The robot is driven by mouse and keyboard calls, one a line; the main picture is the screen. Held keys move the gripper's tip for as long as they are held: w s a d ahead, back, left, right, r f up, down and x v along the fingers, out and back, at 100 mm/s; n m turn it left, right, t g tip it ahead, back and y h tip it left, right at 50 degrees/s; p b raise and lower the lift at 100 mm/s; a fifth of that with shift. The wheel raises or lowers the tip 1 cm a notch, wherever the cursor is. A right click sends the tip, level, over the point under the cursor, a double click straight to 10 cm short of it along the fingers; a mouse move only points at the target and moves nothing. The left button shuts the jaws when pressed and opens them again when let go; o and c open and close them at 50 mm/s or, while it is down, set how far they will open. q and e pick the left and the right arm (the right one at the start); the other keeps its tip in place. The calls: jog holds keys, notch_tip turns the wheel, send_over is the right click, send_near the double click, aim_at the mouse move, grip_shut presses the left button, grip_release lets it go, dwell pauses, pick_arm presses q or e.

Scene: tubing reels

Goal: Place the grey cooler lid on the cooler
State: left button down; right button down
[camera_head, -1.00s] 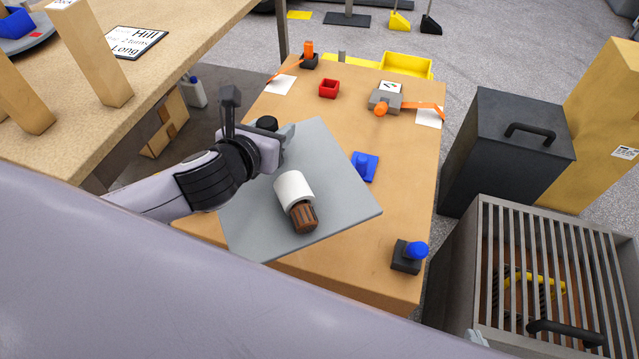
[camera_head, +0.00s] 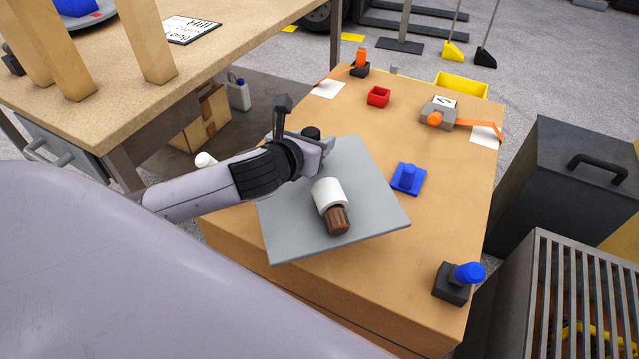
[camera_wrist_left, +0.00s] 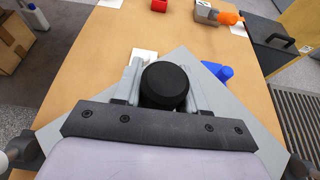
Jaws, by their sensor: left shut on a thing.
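A flat grey panel (camera_head: 290,222), which looks like the cooler lid, is held roughly level over the wooden table top. My left gripper (camera_head: 316,143) is shut on its black round knob (camera_head: 311,132). In the left wrist view the fingers (camera_wrist_left: 165,80) sit either side of the knob (camera_wrist_left: 166,86), and the panel (camera_wrist_left: 205,85) spreads out below. A white cylinder (camera_head: 328,193) with a brown ribbed end (camera_head: 337,221) appears to lie on the panel. I cannot make out a cooler for certain. My right gripper is not in view.
A dark handled bin (camera_head: 545,195) and a slatted crate (camera_head: 540,300) stand right. The upper workbench (camera_head: 230,25) is left.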

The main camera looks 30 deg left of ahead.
aim_at(315, 178)
pick_arm(q)
notch_tip(315, 178, down, 10)
jog(key=b, duration=0.3)
jog(key=shift+f, duration=0.2)
jog(key=shift+r, duration=0.1)
jog(key=c, duration=0.6)
grip_release()
